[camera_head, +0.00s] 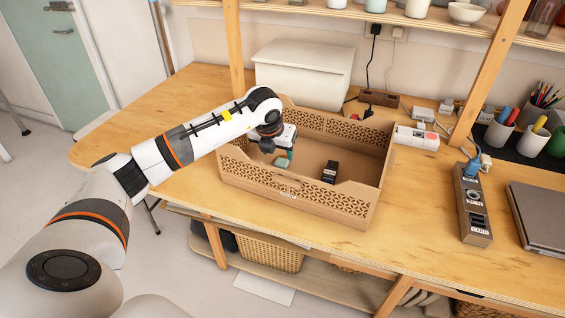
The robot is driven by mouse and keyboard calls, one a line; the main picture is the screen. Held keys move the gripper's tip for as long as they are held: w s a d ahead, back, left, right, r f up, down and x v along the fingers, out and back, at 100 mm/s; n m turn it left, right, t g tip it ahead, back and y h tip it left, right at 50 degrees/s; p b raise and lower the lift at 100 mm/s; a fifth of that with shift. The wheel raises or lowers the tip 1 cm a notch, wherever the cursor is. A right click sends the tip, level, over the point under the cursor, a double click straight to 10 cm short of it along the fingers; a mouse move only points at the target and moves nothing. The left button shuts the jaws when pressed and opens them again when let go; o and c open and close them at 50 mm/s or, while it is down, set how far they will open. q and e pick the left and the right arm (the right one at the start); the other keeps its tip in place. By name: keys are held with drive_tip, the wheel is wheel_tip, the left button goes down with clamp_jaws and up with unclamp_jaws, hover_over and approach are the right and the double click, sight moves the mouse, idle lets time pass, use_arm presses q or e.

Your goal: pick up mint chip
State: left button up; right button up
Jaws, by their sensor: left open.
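A small mint-green piece (283,161), which looks like the mint chip, is inside the left part of the brown open crate (297,203). My left arm reaches in over the crate's left side, and my left gripper (277,154) is right at the mint piece, pointing down. Its jaws are open. The gripper partly hides the piece, and I cannot tell whether they touch. A small black box (330,172) stands in the crate to the right of the gripper. My right gripper is not in view.
A white box (303,75) stands behind the crate. A white power strip (417,138) lies to its right. A long wooden holder (472,205), a grey laptop-like slab (541,223) and pen cups are further right. The table's left end is clear. A shelf hangs above.

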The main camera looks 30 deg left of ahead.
sight(282, 161)
use_arm(q)
drive_tip(key=x, duration=0.5)
drive_tip(key=shift+w+d+p, duration=0.1)
drive_tip(key=shift+d+p, duration=0.1)
drive_tip(key=shift+p, duration=0.1)
drive_tip(key=c, duration=1.1)
